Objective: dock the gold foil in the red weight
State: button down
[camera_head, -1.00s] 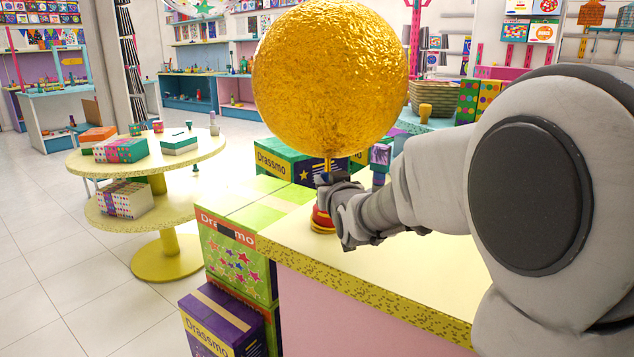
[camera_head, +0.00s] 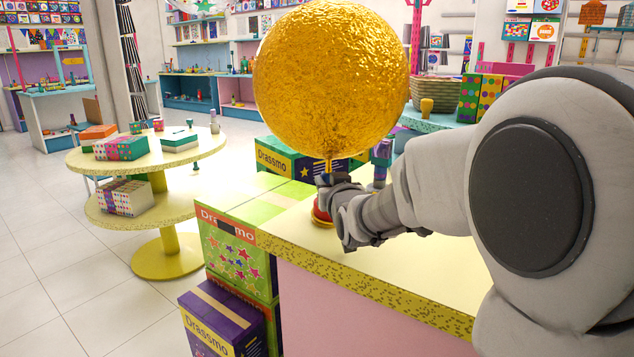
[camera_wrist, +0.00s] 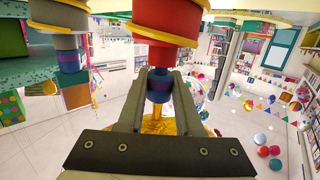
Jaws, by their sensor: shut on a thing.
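The gold foil balloon (camera_head: 330,80) floats upright above my gripper (camera_head: 326,182) in the head view. My gripper is shut on the blue-purple clip (camera_wrist: 159,86) below the balloon, and part of the gold foil (camera_wrist: 160,124) shows behind the jaws in the wrist view. The red weight (camera_head: 321,213) stands on the yellow counter, directly below my gripper and partly hidden by it. I cannot tell whether the clip is seated.
The yellow counter (camera_head: 400,268) has a free front surface. Another weight with a grey and purple stem (camera_head: 381,158) stands behind my gripper; it also shows in the wrist view (camera_wrist: 68,52). Drassmo boxes (camera_head: 240,250) adjoin the counter's left. A round table (camera_head: 205,150) holds gifts.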

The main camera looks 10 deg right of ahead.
jog(key=shift+f, duration=0.3)
jog(key=c, duration=0.5)
grip_release()
jog(key=shift+s+r+b, duration=0.2)
jog(key=shift+s+b, duration=0.1)
jog(key=shift+s, duration=1.05)
jog(key=shift+s+r+b, duration=0.15)
jog(key=shift+s+b, duration=0.1)
jog(key=shift+s, duration=1.05)
jog(key=shift+s+r+b, duration=0.2)
jog(key=shift+s+b, duration=0.1)
jog(key=shift+s, duration=1.05)
jog(key=s+r, duration=0.1)
jog(key=s, duration=1.2)
jog(key=shift+s+d+r+b, duration=0.15)
jog(key=shift+s+r+b, duration=0.2)
jog(key=shift+s+b, duration=0.05)
